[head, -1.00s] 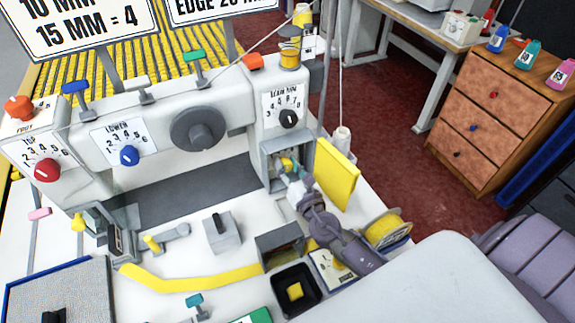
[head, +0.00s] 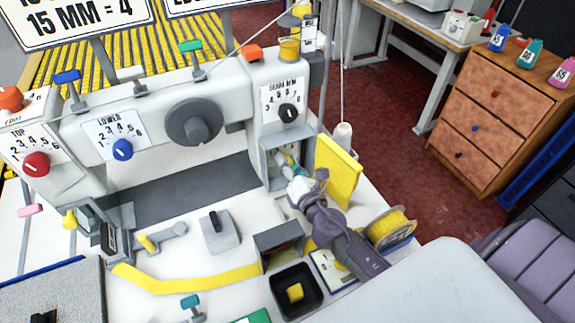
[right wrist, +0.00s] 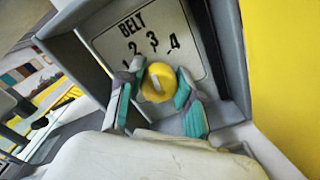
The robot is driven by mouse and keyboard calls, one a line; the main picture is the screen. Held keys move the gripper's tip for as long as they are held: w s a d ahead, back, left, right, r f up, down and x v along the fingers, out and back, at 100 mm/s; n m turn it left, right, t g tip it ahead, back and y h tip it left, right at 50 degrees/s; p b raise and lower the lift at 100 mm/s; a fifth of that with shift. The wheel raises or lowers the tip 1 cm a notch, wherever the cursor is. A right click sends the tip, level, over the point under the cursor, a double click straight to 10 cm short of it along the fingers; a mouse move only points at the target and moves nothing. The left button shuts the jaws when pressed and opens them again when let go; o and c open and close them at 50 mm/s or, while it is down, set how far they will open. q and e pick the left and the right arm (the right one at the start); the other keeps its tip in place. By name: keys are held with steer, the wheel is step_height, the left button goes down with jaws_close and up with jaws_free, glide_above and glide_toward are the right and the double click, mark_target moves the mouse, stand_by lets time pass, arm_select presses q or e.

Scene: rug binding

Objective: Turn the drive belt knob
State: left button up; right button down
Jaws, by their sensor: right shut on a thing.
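The drive belt knob (right wrist: 158,83) is round and yellow with a pale pointer mark. It sits on a white plate marked BELT (right wrist: 150,40) with the numbers 1 to 4, inside a grey open-fronted recess (head: 268,160) at the machine's right end. My right gripper (right wrist: 160,92) has its teal-padded fingers on both sides of the knob, shut on it. In the head view my right gripper (head: 290,164) reaches into the recess and largely hides the knob. The exact number the pointer faces is hard to tell. My left gripper is not in view.
A yellow panel (head: 338,172) stands open close to the right of my gripper. A yellow spool (head: 390,228) and a black tray (head: 296,290) lie near my right arm. The seam dial (head: 288,113) is above the recess.

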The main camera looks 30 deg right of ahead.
steer(key=shift+m, duration=0.6)
steer(key=c, duration=0.7)
jaws_free()
steer(key=shift+c, duration=0.2)
steer(key=s, duration=1.2)
steer(key=shift+a, duration=0.3)
